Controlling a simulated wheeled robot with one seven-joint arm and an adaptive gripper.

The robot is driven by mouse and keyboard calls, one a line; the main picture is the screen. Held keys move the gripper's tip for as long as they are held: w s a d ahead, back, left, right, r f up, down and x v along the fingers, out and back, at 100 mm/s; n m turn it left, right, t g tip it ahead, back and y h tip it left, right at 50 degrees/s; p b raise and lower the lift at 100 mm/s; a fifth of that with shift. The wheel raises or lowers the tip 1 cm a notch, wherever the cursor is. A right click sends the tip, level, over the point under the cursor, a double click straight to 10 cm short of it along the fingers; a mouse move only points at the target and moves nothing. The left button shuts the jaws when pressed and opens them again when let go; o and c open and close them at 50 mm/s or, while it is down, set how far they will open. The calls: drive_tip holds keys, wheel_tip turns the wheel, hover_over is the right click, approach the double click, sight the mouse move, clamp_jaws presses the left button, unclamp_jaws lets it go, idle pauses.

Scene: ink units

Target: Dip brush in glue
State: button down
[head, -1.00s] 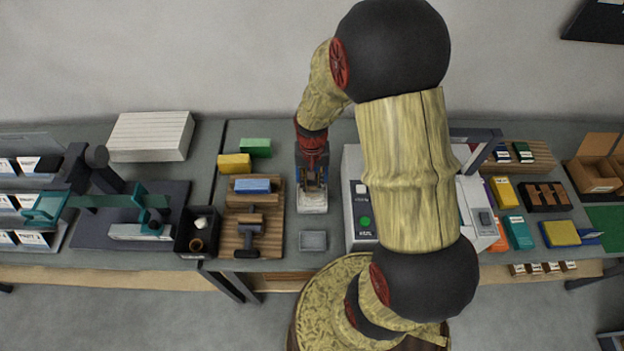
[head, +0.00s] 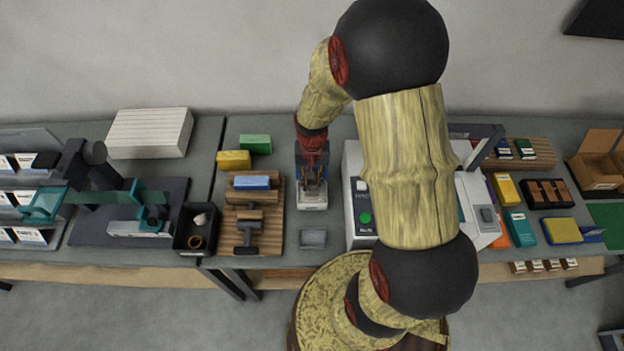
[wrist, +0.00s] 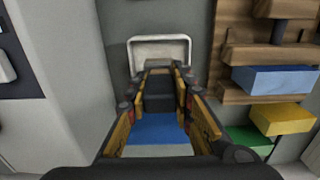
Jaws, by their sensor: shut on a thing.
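My gripper (head: 312,190) points down over the table between the wooden board and the white machine. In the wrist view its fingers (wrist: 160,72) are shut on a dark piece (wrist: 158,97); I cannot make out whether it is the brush. A blue surface (wrist: 158,129) shows between the finger links. A pale base (head: 312,206) is partly hidden under my gripper.
The wooden board (head: 272,238) with a blue block (head: 252,182) and dark tools is close on the left. Yellow (head: 233,160) and green (head: 256,143) blocks lie behind it. The white machine (head: 358,215) stands close on the right. A black bin (head: 181,240) is farther left.

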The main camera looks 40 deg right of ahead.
drive_tip(key=shift+f+b, duration=0.3)
drive_tip(key=shift+f, duration=0.25)
idle(1.3)
drive_tip(key=shift+r+p, duration=2.65)
drive_tip(key=shift+r, duration=0.9)
